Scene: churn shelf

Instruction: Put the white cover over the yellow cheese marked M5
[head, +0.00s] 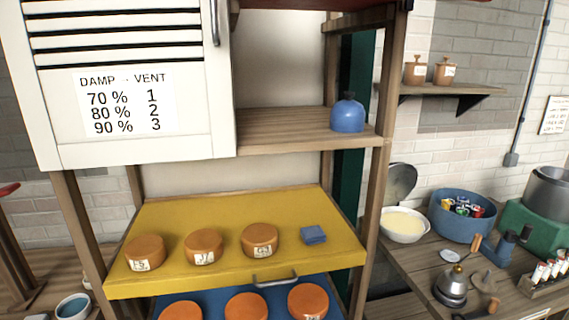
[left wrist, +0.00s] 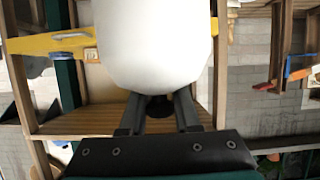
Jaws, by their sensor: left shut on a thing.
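My left gripper (left wrist: 160,104) shows only in the left wrist view, shut on the dark knob of the white cover (left wrist: 153,45). The cover is large and smooth, and its lower end is cut off by the frame. In the head view three orange cheeses stand in a row on the yellow shelf board: left (head: 145,252), middle (head: 204,246) and right (head: 259,240). Each has a small white label. The left label seems to end in 5; the others are too small to read surely. None of these three is covered. My right gripper is not in view.
The yellow board (head: 170,215) has a folded blue cloth (head: 313,234) at its right and a front handle. A blue board below holds more orange cheeses (head: 246,306). A blue dome (head: 347,112) stands on the wooden shelf above. A white cabinet (head: 130,140) overhangs the left.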

